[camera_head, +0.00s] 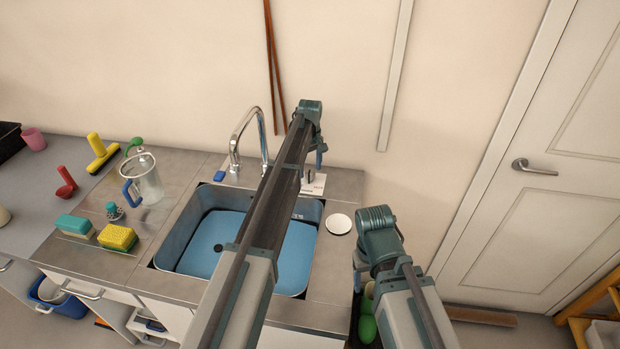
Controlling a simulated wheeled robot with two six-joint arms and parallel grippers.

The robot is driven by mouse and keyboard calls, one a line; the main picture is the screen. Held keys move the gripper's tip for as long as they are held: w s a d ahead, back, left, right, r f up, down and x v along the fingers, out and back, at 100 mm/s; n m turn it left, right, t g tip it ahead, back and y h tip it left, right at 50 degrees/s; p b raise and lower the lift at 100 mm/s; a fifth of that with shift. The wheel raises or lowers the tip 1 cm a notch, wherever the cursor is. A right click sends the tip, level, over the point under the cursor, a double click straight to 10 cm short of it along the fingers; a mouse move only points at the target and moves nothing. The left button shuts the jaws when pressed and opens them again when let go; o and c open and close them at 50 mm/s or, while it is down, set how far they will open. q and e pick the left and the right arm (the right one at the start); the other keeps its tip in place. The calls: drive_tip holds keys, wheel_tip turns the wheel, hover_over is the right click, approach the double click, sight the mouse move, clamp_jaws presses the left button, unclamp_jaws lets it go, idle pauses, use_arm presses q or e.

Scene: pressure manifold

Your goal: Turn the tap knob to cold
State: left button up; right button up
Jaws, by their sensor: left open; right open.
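The chrome tap (238,140) rises behind the sink, its spout curving over the basin. Right of it, a white plate (316,187) lies on the counter with a small dark upright part, possibly the knob, largely hidden by my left arm and gripper. Its setting cannot be read. My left gripper (314,168) points down, open, at this plate; whether it touches anything is unclear. A small blue piece (219,176) sits left of the tap base. My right gripper (357,278) is open and empty, right of the sink near the counter's edge.
My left arm crosses the blue sink (213,218). A white round dish (339,223) lies right of the basin. A glass jug (146,180), sponges (118,237) and brushes stand on the left. The wall is close behind; a door (545,170) is at right.

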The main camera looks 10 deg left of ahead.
use_arm(q)
drive_tip(key=shift+f+b, duration=0.3)
drive_tip(key=shift+f, duration=0.35)
use_arm(e)
drive_tip(key=shift+f, duration=0.6)
use_arm(q)
clamp_jaws()
drive_tip(key=m, duration=0.5)
drive_tip(key=shift+m, duration=0.4)
drive_tip(key=m, duration=0.5)
drive_tip(key=shift+m, duration=0.7)
